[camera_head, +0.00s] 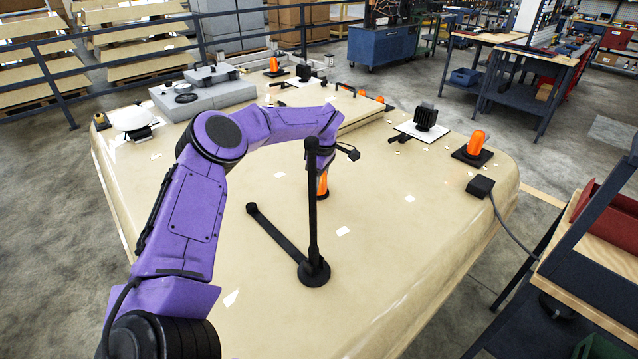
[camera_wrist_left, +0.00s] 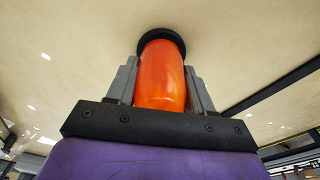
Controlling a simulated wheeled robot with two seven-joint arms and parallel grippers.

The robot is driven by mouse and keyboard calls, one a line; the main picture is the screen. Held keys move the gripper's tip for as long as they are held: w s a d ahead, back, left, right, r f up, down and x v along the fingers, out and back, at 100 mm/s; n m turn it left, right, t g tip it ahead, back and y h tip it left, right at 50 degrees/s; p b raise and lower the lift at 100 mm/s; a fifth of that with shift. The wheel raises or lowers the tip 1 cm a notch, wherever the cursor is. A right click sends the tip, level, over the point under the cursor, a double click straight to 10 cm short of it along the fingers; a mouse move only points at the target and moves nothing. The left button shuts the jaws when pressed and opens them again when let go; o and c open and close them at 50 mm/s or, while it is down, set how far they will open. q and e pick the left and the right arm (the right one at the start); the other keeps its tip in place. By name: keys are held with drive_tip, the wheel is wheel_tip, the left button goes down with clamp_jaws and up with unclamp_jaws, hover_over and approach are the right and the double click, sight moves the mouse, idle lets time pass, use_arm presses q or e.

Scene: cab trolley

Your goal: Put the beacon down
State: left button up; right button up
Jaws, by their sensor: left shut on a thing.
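My left gripper (camera_head: 322,168) reaches over the beige cab roof (camera_head: 200,245). It is shut on an orange beacon (camera_head: 323,186), partly hidden behind a black post in the head view. In the left wrist view the beacon (camera_wrist_left: 160,75) is between the two grey fingers of the left gripper (camera_wrist_left: 160,88). Its round black base (camera_wrist_left: 161,36) faces the roof (camera_wrist_left: 75,50). I cannot tell whether the base touches the roof. My right gripper is not in view.
A black post (camera_head: 313,215) on a round foot stands in front of the left gripper. Another orange beacon (camera_head: 476,142) is on a black pad at right, near a finned black unit (camera_head: 425,118) and a cabled black box (camera_head: 480,186). Grey boxes (camera_head: 205,94) lie at the back left.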

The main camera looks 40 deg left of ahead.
use_arm(q)
drive_tip(key=shift+r, duration=0.3)
wheel_tip(320, 180, up, 2)
drive_tip(key=shift+w+r+b, duration=0.1)
drive_tip(key=shift+r+b, duration=0.05)
drive_tip(key=shift+b, duration=0.25)
drive_tip(key=s+d+r+b, duration=0.5)
drive_tip(key=s+d+r, duration=0.4)
drive_tip(key=s+r, duration=0.1)
drive_tip(key=shift+s+r, duration=0.15)
drive_tip(key=shift+s, duration=0.2)
